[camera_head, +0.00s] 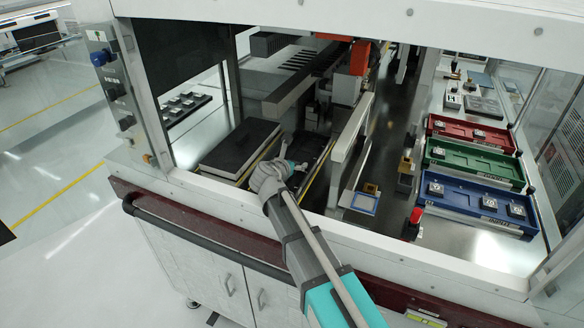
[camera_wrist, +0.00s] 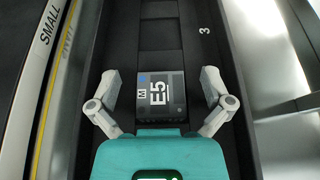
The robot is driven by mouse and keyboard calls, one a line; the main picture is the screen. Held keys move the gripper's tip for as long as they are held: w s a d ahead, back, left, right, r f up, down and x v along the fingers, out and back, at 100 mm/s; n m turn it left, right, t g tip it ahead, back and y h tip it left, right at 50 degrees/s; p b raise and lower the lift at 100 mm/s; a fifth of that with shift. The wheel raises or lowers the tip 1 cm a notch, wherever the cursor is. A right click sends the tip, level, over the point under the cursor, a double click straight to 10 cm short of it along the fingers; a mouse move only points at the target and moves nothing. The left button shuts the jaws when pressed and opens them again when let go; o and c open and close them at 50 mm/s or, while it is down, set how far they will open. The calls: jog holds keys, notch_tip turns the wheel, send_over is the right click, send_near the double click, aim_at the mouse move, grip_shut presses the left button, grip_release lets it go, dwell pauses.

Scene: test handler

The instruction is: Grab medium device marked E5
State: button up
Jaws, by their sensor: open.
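The device marked E5 (camera_wrist: 162,98) is a dark grey square block with a white "E5" and a smaller "M" on its top. In the wrist view it lies in a dark slotted track (camera_wrist: 158,36), and its lower end meets the edge of my teal gripper body. My gripper (camera_wrist: 160,86) is open, with one pale finger on each side of the device and a visible gap to each. In the head view my gripper (camera_head: 294,166) reaches into the machine over the dark track. The device cannot be made out there.
A black-topped block (camera_head: 240,146) stands left of my gripper. Red (camera_head: 470,133), green (camera_head: 474,163) and blue (camera_head: 476,200) trays with devices sit at right.

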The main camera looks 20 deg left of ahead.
jog(key=c, duration=1.2)
jog(key=shift+r, duration=0.2)
jog(key=shift+c, duration=0.2)
notch_tip(320, 180, up, 2)
jog(key=shift+r+p, duration=0.1)
jog(key=shift+p, duration=1.1)
jog(key=s+a+r+p, duration=0.2)
jog(key=s+r+p, duration=0.8)
jog(key=s, duration=0.4)
jog(key=shift+r+p, duration=0.2)
jog(key=shift+p, duration=0.1)
jog(key=shift+a, duration=0.1)
